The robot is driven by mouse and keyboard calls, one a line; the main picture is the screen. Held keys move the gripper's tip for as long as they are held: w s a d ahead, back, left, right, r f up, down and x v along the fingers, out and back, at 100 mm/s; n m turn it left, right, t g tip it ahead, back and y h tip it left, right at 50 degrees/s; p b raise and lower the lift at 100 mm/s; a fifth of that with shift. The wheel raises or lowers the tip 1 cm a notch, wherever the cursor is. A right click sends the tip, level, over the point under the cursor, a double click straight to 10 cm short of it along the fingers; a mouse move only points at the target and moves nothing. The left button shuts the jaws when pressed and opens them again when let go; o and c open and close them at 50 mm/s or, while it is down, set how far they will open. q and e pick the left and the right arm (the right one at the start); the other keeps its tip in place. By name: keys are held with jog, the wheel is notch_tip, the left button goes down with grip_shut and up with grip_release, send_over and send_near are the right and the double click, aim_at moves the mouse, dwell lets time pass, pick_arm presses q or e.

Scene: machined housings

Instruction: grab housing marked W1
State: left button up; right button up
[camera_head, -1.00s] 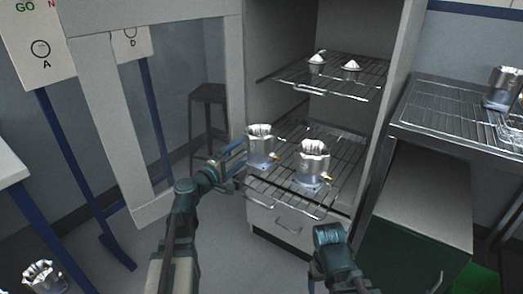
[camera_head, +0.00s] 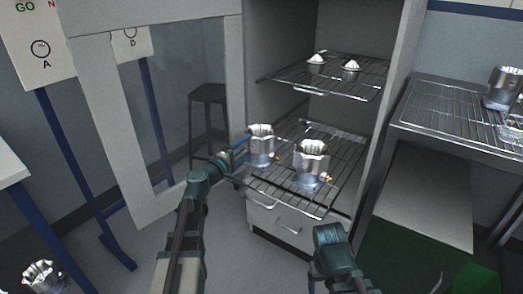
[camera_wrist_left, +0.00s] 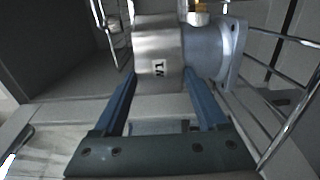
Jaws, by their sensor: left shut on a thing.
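A silver machined housing (camera_head: 261,148) with a pale grey-blue flanged base stands upright at the left front of the pulled-out lower rack. My left gripper (camera_head: 245,150) comes in from the left and is shut on it. In the left wrist view the blue fingers sit on both sides of the housing (camera_wrist_left: 160,50), which carries a small dark mark on a white label; it looks like W1, but is small and turned. A second similar housing (camera_head: 311,160) stands just to its right. My right gripper (camera_head: 330,238) is low in front of the cabinet; its fingers do not show clearly.
The lower wire rack (camera_head: 335,175) has free room behind the housings. The upper rack (camera_head: 330,85) holds two small light-topped parts. An open cabinet door (camera_head: 115,110) stands at left. Another housing (camera_head: 503,88) is on the right-hand rack, another (camera_head: 42,276) at lower left.

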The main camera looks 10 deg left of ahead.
pick_arm(q)
grip_shut()
jog(key=shift+r, duration=0.1)
pick_arm(e)
jog(key=shift+r, duration=0.1)
